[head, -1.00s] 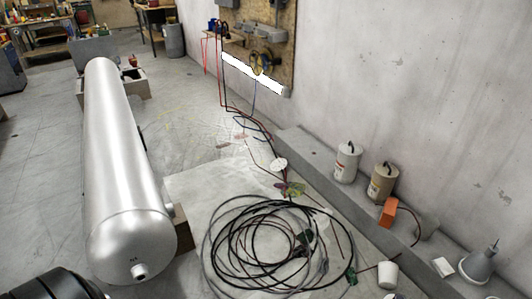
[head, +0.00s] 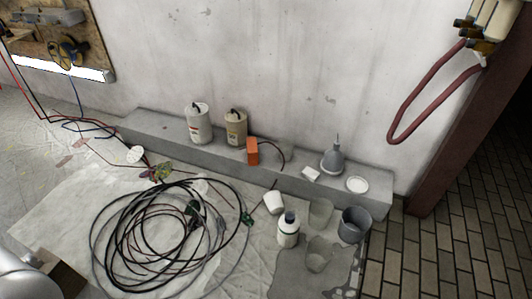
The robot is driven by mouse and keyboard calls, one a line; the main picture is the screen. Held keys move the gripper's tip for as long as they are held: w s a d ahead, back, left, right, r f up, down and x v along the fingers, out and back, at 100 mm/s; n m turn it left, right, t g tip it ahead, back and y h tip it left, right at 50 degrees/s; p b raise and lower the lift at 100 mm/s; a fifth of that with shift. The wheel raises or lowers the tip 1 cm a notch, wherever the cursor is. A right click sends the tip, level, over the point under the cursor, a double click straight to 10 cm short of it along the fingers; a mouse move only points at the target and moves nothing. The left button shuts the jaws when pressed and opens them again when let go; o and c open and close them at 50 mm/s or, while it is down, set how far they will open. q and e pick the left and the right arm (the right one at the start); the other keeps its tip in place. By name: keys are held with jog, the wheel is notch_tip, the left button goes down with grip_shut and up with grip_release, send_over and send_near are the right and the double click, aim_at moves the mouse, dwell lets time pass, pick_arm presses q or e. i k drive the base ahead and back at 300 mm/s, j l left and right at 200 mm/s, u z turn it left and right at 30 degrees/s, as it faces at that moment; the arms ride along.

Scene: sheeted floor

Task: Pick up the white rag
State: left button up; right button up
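A small white piece (head: 311,174) lies on the grey ledge (head: 352,196), left of a white round lid (head: 357,184). It may be the white rag, but it is too small to tell cloth from something stiff. Another pale patch (head: 200,187) shows on the floor sheet behind the cable coil; I cannot tell what it is. Neither of my grippers is in view.
A coil of black cable (head: 150,236) lies on the sheeted floor. A white cup (head: 273,203), a white bottle (head: 288,232), clear containers (head: 320,254) and a grey bucket (head: 354,225) stand before the ledge.

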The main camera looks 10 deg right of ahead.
aim_at(309, 174)
jog(key=i+z, duration=0.15)
jog(key=z, duration=0.3)
jog(key=i+j+z, duration=0.1)
jog(key=z, duration=0.35)
